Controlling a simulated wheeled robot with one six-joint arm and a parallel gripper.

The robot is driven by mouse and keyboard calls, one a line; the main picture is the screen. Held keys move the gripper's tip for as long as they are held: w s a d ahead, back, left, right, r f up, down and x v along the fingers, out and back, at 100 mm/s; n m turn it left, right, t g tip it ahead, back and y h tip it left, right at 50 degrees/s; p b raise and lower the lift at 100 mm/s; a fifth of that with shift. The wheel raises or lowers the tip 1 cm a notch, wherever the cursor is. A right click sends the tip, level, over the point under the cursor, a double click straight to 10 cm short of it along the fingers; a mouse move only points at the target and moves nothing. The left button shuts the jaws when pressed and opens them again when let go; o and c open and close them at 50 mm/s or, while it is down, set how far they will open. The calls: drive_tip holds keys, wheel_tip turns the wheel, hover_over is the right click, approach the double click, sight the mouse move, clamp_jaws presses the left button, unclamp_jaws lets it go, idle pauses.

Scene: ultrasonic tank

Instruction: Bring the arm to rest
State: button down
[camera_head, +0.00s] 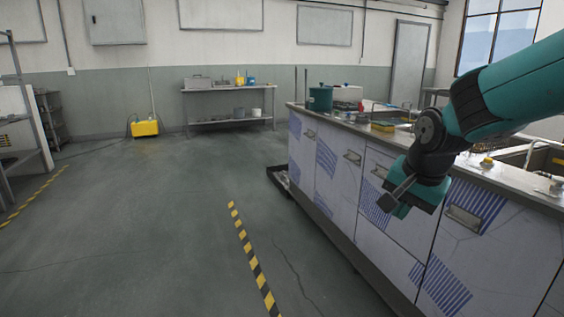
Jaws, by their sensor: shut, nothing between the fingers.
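My teal arm reaches in from the right edge in the head view and bends down at a dark wrist joint. My gripper (389,202) is at its end, in front of the counter's cabinet doors and below the worktop's edge. Its fingers are together and hold nothing. It points down and to the left and looks apart from the doors, though the exact gap is hard to judge.
A long counter (337,187) with patterned doors and handles runs along the right. A green pot (320,98), a sink (545,158) and small items are on it. Open floor (130,220) with striped tape (249,258) lies left. A yellow bucket (145,128) and a bench (228,90) stand far back.

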drive_tip(key=s+a+r+n+g+y+p, duration=0.15)
drive_tip(key=s+a+n, duration=0.25)
drive_tip(key=s+n, duration=0.65)
drive_tip(key=s+a+n+g+y+b, duration=0.1)
drive_tip(key=s+a+n+g+y, duration=0.25)
drive_tip(key=s, duration=1.25)
wheel_tip(320, 180, up, 20)
drive_tip(key=n+t+h+p, duration=0.1)
drive_tip(key=p, duration=2)
drive_tip(key=shift+w+a+r, duration=0.2)
drive_tip(key=shift+a, duration=0.15)
